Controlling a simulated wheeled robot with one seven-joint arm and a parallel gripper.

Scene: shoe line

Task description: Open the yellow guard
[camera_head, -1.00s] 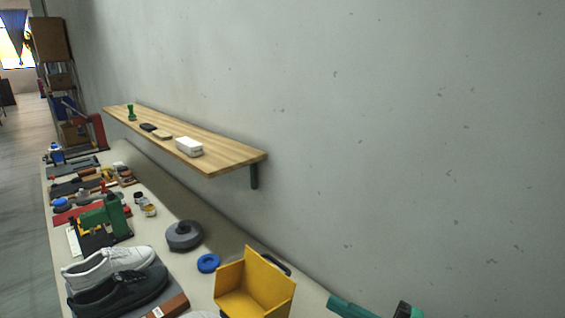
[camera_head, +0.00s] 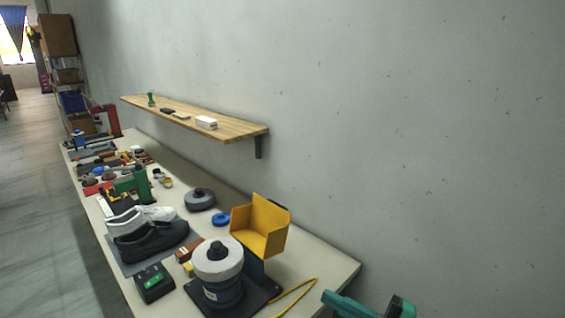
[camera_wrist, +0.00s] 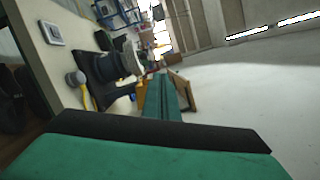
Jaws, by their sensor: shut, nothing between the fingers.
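The yellow guard (camera_head: 261,228) is made of upright yellow panels around a yellow floor, with a side facing the camera open. It sits on a dark blue post behind a machine with a grey-white round top (camera_head: 217,262) and a dark base. In the wrist view, the guard (camera_wrist: 141,97) is partly hidden behind my gripper (camera_wrist: 163,80), whose teal fingers lie together with nothing between them. The fingers appear apart from the guard. Teal parts of my arm show at the bottom right of the head view.
A yellow cable (camera_head: 296,296) runs from the machine base over the bench (camera_head: 335,262). A wooden shelf (camera_head: 235,129) hangs on the wall above.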

